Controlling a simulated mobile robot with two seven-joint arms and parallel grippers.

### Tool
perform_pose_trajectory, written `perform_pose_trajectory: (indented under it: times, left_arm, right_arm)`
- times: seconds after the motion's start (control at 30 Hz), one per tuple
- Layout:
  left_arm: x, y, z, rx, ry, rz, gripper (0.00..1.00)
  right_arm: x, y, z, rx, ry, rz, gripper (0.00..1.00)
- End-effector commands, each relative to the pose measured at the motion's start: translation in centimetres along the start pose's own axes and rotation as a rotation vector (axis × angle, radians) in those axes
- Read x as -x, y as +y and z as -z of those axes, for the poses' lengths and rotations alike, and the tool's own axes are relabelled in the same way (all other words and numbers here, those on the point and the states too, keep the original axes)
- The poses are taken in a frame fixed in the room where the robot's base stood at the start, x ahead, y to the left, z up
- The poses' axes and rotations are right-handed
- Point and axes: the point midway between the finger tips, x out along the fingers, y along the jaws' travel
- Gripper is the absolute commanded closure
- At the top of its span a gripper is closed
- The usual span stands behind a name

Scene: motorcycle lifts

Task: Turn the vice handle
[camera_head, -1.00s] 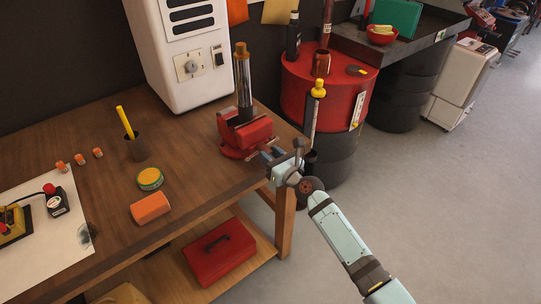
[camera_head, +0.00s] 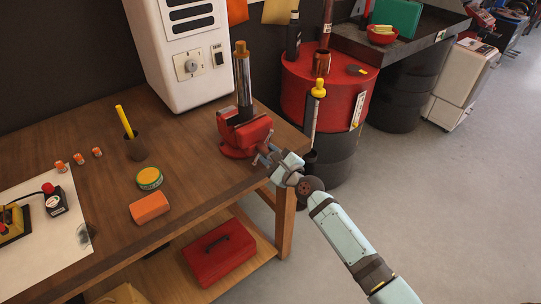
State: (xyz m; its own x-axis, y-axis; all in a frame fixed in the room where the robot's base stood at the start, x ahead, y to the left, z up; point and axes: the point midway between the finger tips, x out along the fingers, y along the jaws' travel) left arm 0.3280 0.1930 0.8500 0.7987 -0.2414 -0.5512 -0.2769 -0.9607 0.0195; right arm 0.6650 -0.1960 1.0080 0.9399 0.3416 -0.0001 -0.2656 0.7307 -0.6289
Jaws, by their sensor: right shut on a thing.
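The red vice (camera_head: 240,135) is fixed near the right corner of the wooden workbench. It holds an upright metal cylinder (camera_head: 243,80) with a brass-coloured top. My right gripper (camera_head: 267,158) is at the front of the vice, just past the bench edge, and is shut on the vice handle. My right arm comes up from the lower right. My left gripper is not in view.
The bench (camera_head: 190,190) carries an orange block (camera_head: 150,207), a round green-and-yellow tin (camera_head: 149,178) and a pen cup (camera_head: 137,148). A white machine (camera_head: 185,50) stands behind. A red drum (camera_head: 335,105) stands right of the vice. A red toolbox (camera_head: 219,254) sits on the lower shelf.

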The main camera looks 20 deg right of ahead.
Motion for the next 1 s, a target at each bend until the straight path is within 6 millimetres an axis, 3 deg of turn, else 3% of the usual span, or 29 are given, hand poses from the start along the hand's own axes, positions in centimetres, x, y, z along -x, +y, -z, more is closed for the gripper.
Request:
perform_pose_trajectory:
  times: [1.0]
  left_arm:
    - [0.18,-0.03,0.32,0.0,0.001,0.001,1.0]
  right_arm:
    - [0.0,0.01,-0.04,0.967,0.0,0.0,0.89]
